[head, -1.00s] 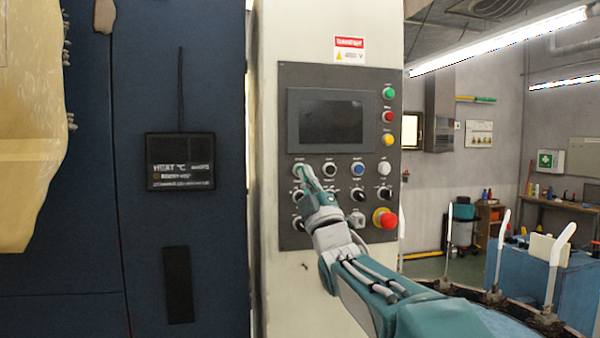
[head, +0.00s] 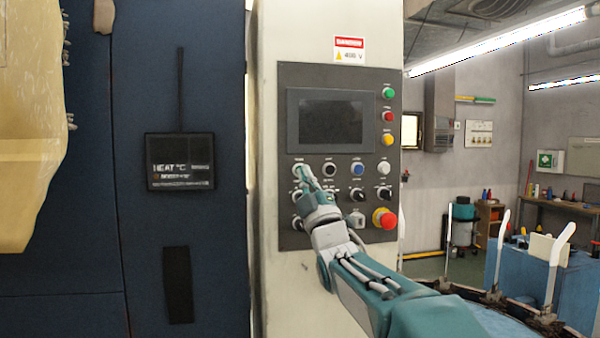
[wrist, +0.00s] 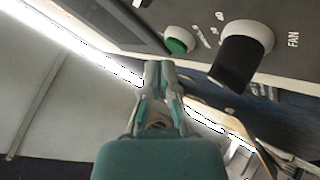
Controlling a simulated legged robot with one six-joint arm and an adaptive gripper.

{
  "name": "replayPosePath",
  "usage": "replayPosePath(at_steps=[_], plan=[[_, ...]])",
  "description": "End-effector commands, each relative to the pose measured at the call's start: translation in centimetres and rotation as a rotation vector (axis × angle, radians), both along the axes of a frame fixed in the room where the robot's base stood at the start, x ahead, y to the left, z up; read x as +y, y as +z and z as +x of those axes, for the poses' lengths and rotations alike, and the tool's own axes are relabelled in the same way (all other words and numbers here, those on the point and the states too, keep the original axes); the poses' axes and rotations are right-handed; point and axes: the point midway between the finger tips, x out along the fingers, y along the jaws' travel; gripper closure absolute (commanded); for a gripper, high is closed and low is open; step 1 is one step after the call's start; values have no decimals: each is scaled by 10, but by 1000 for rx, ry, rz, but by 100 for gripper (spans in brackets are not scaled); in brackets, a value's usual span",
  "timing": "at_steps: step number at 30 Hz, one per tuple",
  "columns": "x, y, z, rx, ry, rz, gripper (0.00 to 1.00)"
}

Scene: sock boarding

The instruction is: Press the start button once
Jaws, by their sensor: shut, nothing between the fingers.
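The control panel (head: 338,77) is grey and fixed to a pale column. A green button with a white ring (wrist: 178,42) shows in the wrist view just beyond the fingertips. In the head view it appears to be the upper-left button (head: 298,169) under the screen, partly covered by my gripper; its label is not legible. My gripper (head: 304,174) is shut and empty, its tip at or just in front of this button. In the wrist view the shut fingertips (wrist: 158,66) appear a little apart from the button; I cannot tell whether they touch.
A black knob (wrist: 236,62) marked FAN is close to the fingers. Other panel buttons include a blue one (head: 357,169) and a red emergency knob (head: 385,218). A dark screen (head: 330,119) is above. A blue cabinet (head: 90,240) stands left.

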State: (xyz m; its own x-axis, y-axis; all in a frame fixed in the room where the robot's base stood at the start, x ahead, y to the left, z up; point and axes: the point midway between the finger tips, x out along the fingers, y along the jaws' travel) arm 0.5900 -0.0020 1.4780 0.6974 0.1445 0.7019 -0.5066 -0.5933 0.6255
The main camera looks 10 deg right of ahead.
Motion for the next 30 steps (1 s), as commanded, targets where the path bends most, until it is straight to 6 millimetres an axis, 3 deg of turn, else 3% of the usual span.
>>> replayPosePath(at_steps=[30], plan=[[-1, 2, 7, 0, 0, 0, 100]])
